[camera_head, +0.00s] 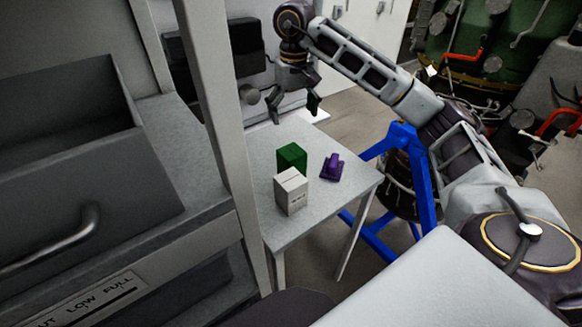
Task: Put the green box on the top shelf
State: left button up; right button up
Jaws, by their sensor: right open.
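The green box (291,157) stands on a small grey table (333,207), behind a white box (291,195) that covers part of its front. My right gripper (293,112) points down above the back of the table. It is open and empty, its fingers apart from the green box and a little behind it in the picture. A grey shelf unit (215,125) fills the left side; I cannot tell which level is its top shelf. My left gripper is not in view.
A purple object (332,168) lies right of the green box. The shelf unit's upright stands close by the table's left side. A grey bin (90,190) sits on the shelf unit. A blue stand (424,180) is right of the table. The table's front right is clear.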

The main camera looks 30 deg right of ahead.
aim_at(294, 151)
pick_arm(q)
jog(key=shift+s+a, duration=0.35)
pick_arm(e)
jog(key=m, duration=1.4)
jog(key=shift+s+f+m+g, duration=0.3)
jog(key=shift+f+m, duration=0.1)
jog(key=shift+f, duration=0.1)
jog(key=shift+f, duration=1.15)
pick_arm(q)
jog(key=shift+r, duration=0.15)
pick_arm(e)
jog(key=shift+f, duration=3.1)
